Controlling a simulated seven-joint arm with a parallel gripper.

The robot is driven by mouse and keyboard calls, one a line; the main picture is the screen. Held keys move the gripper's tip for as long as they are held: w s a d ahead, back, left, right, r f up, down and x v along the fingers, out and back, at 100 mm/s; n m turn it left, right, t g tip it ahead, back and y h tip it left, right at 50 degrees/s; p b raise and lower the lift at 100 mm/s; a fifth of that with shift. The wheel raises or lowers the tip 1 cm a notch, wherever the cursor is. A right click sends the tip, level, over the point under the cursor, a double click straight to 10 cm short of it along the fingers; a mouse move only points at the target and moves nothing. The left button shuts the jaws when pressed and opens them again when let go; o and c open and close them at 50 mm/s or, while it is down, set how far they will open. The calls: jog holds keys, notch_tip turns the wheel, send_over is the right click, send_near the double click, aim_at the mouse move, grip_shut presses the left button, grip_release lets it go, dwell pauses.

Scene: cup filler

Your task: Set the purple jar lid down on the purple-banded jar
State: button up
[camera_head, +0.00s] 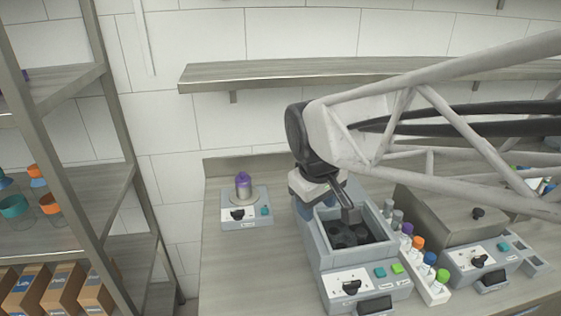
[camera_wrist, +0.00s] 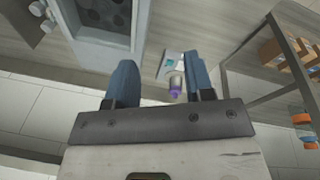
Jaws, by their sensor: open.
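The purple-topped jar (camera_head: 243,183) stands upright on a small grey device (camera_head: 236,213) at the left of the counter. I cannot tell whether the purple on top is the lid or only a band. It also shows in the wrist view (camera_wrist: 175,92), beyond and between my fingers, close to the right one. My gripper (camera_wrist: 163,62) is open, with nothing held between its blue-grey fingers.
A grey machine (camera_head: 328,258) with a dark recessed well stands right of the jar. A white rack (camera_head: 430,283) of colour-capped vials and another device (camera_head: 470,262) are further right. Shelving (camera_head: 120,190) stands at the left, and a wall shelf (camera_head: 240,74) is above. Counter between jar and machine is clear.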

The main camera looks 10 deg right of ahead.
jog(key=s+d+f+m, duration=0.2)
jog(key=s+m, duration=0.3)
jog(key=s, duration=0.5)
jog(key=shift+d+t+y, duration=0.25)
jog(key=shift+t+y, duration=0.05)
jog(key=shift+y, duration=0.1)
jog(key=shift+s, duration=0.1)
dwell(0.5)
